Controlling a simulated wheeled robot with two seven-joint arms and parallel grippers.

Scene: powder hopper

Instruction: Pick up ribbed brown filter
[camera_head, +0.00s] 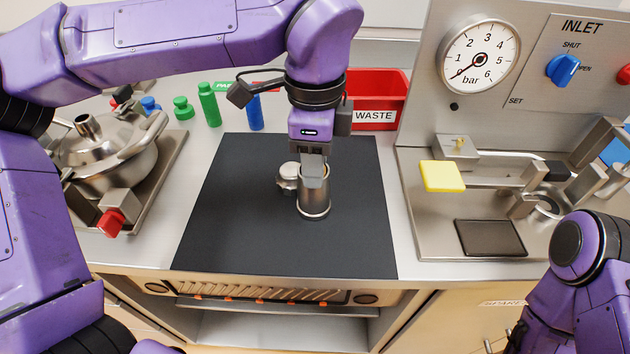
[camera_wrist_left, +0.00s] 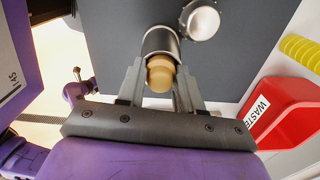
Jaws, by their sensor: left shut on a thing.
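A tan-brown piece (camera_wrist_left: 160,72), which I take to be the filter, shows inside the mouth of a metal cylinder (camera_wrist_left: 160,41). Its ribs cannot be made out. The metal cylinder (camera_head: 314,199) is upright over the dark mat. My left gripper (camera_head: 313,174) points down at its rim and hides most of the mouth. In the left wrist view the fingers (camera_wrist_left: 160,90) lie on both sides of the rim, with the brown piece between them.
A round metal cap (camera_head: 288,176) lies beside the cylinder on the black mat (camera_head: 230,235). A red waste bin (camera_head: 376,99) stands behind. A steel vessel (camera_head: 108,155) is at the left. The inlet panel, with a yellow pad (camera_head: 441,176), is at the right. The mat's front is clear.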

